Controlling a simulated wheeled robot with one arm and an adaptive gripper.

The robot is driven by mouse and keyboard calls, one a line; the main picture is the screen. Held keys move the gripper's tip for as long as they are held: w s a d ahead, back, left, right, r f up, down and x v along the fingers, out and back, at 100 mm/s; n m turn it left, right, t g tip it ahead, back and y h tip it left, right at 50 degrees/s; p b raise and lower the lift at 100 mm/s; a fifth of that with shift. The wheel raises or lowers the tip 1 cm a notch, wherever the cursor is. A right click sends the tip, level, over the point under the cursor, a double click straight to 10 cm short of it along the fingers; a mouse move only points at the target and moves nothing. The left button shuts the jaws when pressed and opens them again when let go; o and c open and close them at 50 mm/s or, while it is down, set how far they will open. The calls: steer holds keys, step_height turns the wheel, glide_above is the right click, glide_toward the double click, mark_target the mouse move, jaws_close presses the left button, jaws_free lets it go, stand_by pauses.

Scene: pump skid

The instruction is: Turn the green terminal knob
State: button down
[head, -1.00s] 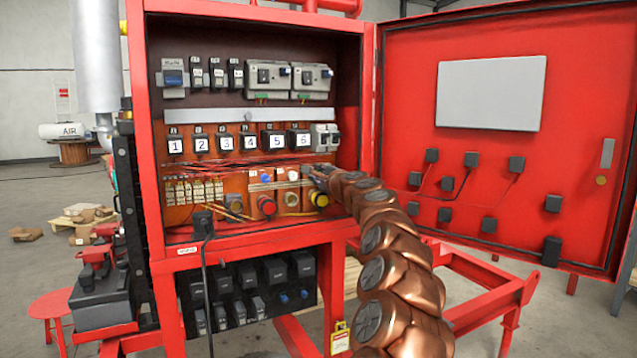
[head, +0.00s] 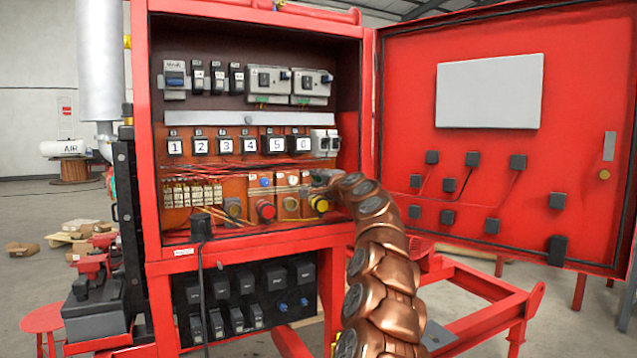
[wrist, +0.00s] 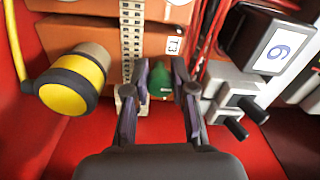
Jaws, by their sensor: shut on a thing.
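The green terminal knob (wrist: 160,82) shows in the wrist view between my fingers, below a small white label and beside a pale terminal strip (wrist: 132,40). My gripper (wrist: 161,78) is shut on the knob, with one finger on each side of it. In the head view my gripper (head: 322,181) is at the right side of the open red cabinet, level with the lower row of devices. The knob cannot be made out there. Part of its lower side is hard to see in the wrist view.
A yellow and black knob (wrist: 72,85) stands left of my fingers; it also shows in the head view (head: 320,204). A grey device with black knobs (wrist: 235,100) is close on the right. Red wires (wrist: 212,30) run near my right finger. The cabinet door (head: 500,170) stands open at right.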

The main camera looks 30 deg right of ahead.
stand_by(0.3)
steer(key=c, duration=0.9)
jaws_free()
steer(key=shift+c, duration=0.2)
steer(key=shift+s, duration=0.15)
